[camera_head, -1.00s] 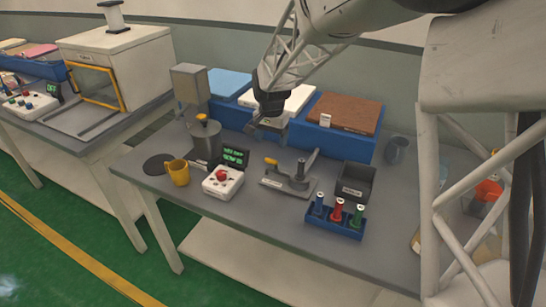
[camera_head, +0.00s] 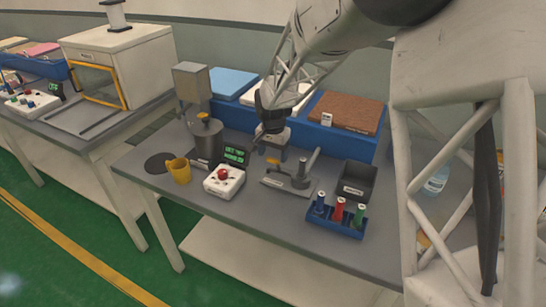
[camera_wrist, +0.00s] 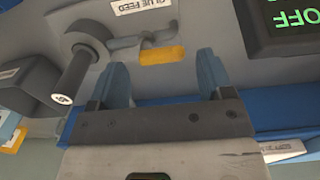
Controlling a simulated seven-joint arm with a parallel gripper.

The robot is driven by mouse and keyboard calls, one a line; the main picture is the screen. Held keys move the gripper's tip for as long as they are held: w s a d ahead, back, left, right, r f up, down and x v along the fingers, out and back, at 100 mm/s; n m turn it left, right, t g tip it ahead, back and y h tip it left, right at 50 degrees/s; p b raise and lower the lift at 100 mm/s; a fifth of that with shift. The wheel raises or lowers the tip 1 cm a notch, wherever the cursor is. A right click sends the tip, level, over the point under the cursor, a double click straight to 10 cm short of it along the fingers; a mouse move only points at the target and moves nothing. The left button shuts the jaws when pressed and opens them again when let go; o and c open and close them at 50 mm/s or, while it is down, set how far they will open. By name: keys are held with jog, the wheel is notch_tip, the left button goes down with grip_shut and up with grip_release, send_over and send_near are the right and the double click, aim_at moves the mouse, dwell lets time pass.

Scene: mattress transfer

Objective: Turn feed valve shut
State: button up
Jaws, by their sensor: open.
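The feed valve is a grey fitting with a yellow-orange handle (camera_head: 273,162) on a flat grey plate (camera_head: 270,184) on the bench. In the wrist view the yellow handle (camera_wrist: 162,55) lies under a "GLUE FEED" label (camera_wrist: 140,5), with a grey lever (camera_wrist: 125,43) beside it. My gripper (camera_head: 274,148) is just above the handle. In the wrist view my gripper (camera_wrist: 163,72) is open, and the handle shows in the gap between the fingertips. I cannot tell whether a finger touches it.
A dark post (camera_wrist: 75,82) stands close to the left finger in the wrist view. A display (camera_wrist: 290,18) reads "OFF" in green. A control box with a red button (camera_head: 223,180), a blue vial rack (camera_head: 335,228) and a dark bin (camera_head: 357,182) stand nearby.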

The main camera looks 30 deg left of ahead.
jog(key=shift+f, duration=0.85)
jog(key=shift+c, duration=0.4)
jog(key=c, duration=0.8)
jog(key=shift+c, duration=0.2)
